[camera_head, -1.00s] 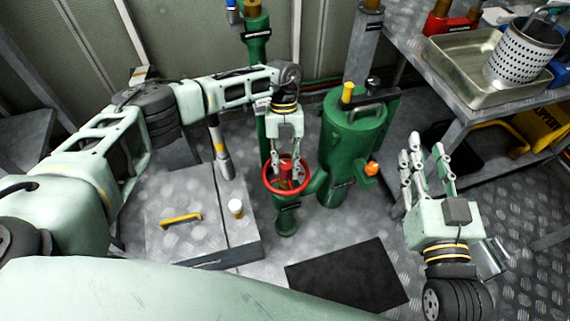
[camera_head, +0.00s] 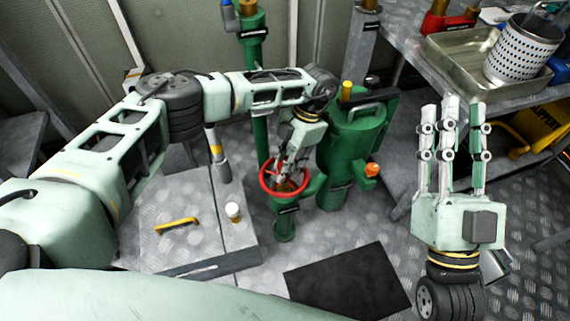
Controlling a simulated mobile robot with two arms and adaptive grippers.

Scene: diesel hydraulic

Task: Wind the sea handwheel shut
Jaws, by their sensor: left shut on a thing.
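The red sea handwheel (camera_head: 266,187) sits on top of a green valve body (camera_head: 284,227) in the middle of the head view. My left gripper (camera_head: 284,178) reaches down from above and is shut on the handwheel, its fingers at the hub and spokes. The fingers hide part of the wheel, and its exact angle is hard to tell. My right gripper (camera_head: 452,125) is raised at the right with its fingers apart and pointing up. It is empty and well away from the wheel.
A green cylinder (camera_head: 352,140) with a yellow-topped post stands right beside the wheel. A bench at the right holds a metal tray (camera_head: 455,75) and a perforated basket (camera_head: 522,50). A black mat (camera_head: 345,285) lies on the floor. A grey hatch box (camera_head: 190,245) with a yellow handle is at left.

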